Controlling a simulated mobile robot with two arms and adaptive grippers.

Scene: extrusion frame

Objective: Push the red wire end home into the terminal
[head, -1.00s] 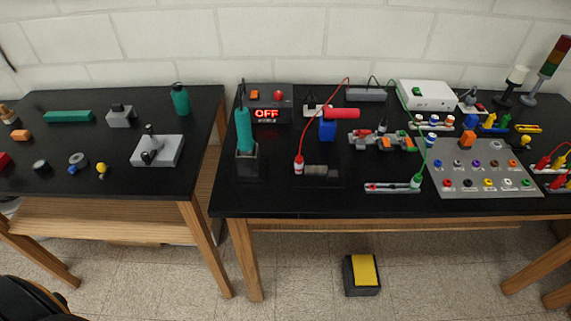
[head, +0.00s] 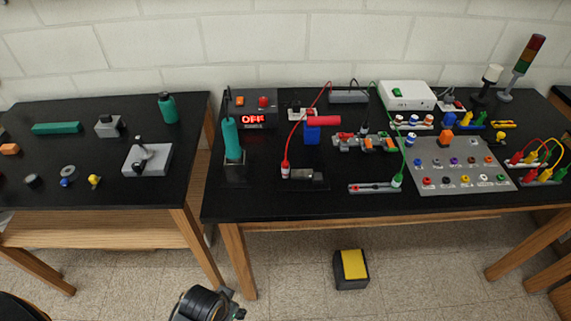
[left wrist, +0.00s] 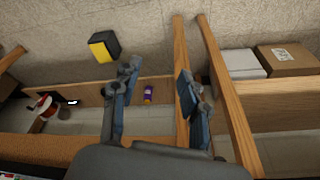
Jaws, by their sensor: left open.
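A red wire (head: 305,118) arcs over the right table in the head view. Its red plug-like end (head: 286,168) stands upright at the left end of a small dark block (head: 305,178), which looks like the terminal. I cannot tell how deep the end sits in it. My left gripper (left wrist: 155,95) is open and empty in the left wrist view, with floor and shelf beyond its fingers. It is away from the wire. A dark part of my arm shows at the bottom of the head view, below the table. My right gripper is not in view.
A teal-handled tool (head: 231,138) stands left of the red end. A blue block with a red cylinder (head: 322,121) stands behind it. A green-wired strip (head: 372,187) lies to the right. A yellow-topped pedal (head: 351,268) is on the floor. A gap separates the two tables.

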